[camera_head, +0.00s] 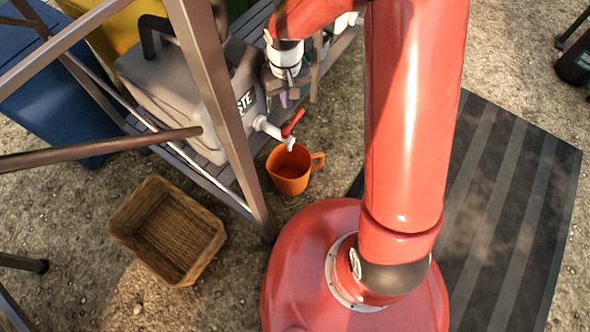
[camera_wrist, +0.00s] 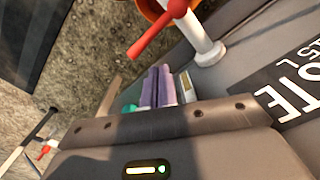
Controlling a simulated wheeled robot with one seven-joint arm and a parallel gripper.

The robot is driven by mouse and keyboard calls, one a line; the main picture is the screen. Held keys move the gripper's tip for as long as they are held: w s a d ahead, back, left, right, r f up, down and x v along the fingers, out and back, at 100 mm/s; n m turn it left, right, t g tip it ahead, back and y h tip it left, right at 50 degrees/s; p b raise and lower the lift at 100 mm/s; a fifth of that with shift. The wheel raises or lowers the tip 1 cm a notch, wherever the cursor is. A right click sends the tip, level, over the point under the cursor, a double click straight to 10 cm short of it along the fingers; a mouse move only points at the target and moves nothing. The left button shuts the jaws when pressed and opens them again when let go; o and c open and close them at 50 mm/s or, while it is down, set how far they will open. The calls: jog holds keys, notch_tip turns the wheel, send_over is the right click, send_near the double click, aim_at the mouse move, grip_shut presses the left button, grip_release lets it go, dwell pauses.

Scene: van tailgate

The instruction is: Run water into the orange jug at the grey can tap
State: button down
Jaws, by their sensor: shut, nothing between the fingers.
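The grey can (camera_head: 172,82) lies on a slatted bench, with white lettering on its front face. Its white tap (camera_head: 268,127) has a red lever (camera_head: 293,122) pointing outward from the can; the lever (camera_wrist: 158,32) is also near the top of the wrist view. The orange jug (camera_head: 290,180) stands upright on the ground under the spout, handle to the right. No water stream is visible. In the wrist view only part of the jug (camera_wrist: 152,10) shows behind the lever. My gripper (camera_wrist: 158,88) is shut and empty beside the can's front, apart from the lever.
A wicker basket (camera_head: 168,232) sits on the ground at lower left. A metal frame post (camera_head: 222,110) stands in front of the can. A blue bin (camera_head: 50,95) is at far left. A dark striped mat (camera_head: 510,200) lies at right.

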jog(key=shift+f, duration=0.1)
jog(key=shift+f, duration=2.05)
jog(key=shift+d, duration=0.1)
jog(key=shift+s+d, duration=2.45)
jog(key=shift+s, duration=0.15)
jog(key=r+p, duration=0.4)
jog(key=shift+w+a+r, duration=0.15)
jog(key=shift+a+r, duration=0.05)
jog(key=shift+r, duration=0.15)
jog(key=s, duration=0.6)
jog(key=shift+d+b, duration=0.1)
jog(key=shift+b, duration=0.2)
